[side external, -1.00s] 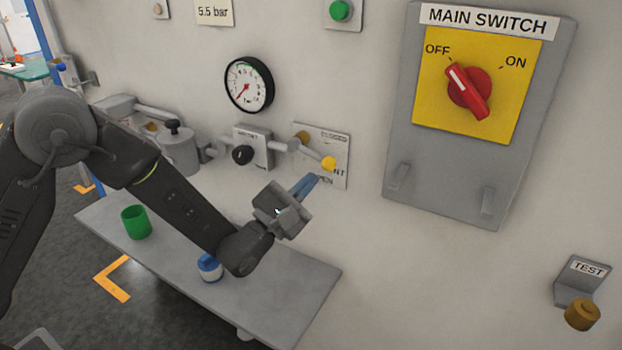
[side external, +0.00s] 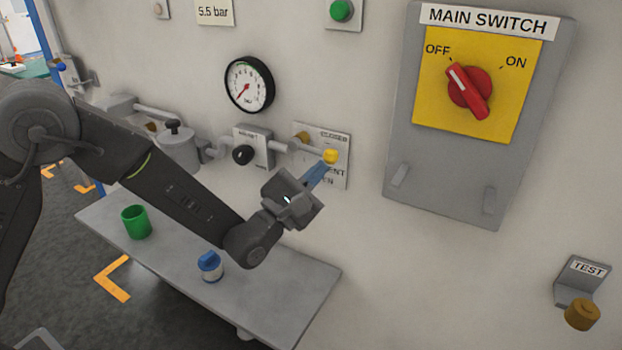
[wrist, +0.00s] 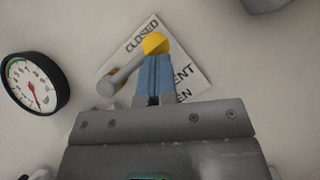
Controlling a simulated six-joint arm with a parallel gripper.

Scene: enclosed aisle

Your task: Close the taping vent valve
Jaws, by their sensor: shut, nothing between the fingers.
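The vent valve lever ends in a yellow knob (side external: 330,156), in front of a white label plate (side external: 342,145) on the wall. Its grey bar (wrist: 118,76) and knob (wrist: 155,43) show in the wrist view, where the plate (wrist: 188,62) reads CLOSED at the upper left and OPEN at the lower right, partly covered. My gripper (side external: 325,166) has blue fingers, shut together and holding nothing. Their tips (wrist: 155,54) lie right at the underside of the knob and seem to touch it; the exact contact is hidden.
A pressure gauge (side external: 249,84) and a regulator with a black knob (side external: 243,154) are on the wall to the left. The main switch panel (side external: 400,150) is to the right. A shelf (side external: 180,240) below holds a green cup (side external: 136,222) and a blue-capped jar (side external: 210,266).

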